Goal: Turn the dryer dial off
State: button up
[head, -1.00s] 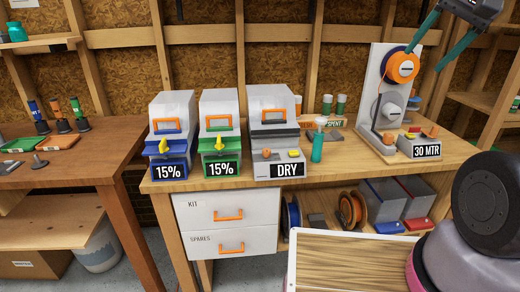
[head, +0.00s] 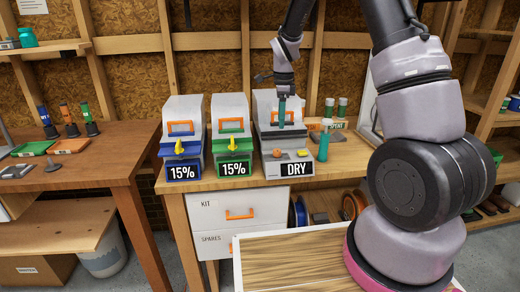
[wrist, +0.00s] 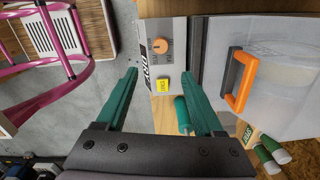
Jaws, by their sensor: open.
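The dryer (head: 290,108) is the light grey box with the DRY label (head: 296,182), on the middle bench. Its small orange dial (head: 277,153) sits on the grey front panel, left of a yellow button (head: 303,153). In the wrist view the dial (wrist: 160,46) lies just beyond the fingertips, with the yellow button (wrist: 163,86) nearer. The dial's scale print is too small to read. My gripper (head: 290,112) is above the dryer front, pointing down, with teal fingers. In the wrist view my gripper (wrist: 158,76) is open and empty, apart from the dial.
Blue-trimmed (head: 182,140) and green-trimmed (head: 231,140) boxes stand close on the left. The dryer's orange handle (wrist: 241,80) rises from its lid.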

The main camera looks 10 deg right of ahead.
aim_at(277, 150)
jog(key=f, duration=0.8)
jog(key=a+f, duration=0.1)
jog(key=f, duration=0.3)
jog(key=shift+w, duration=0.2)
grip_shut()
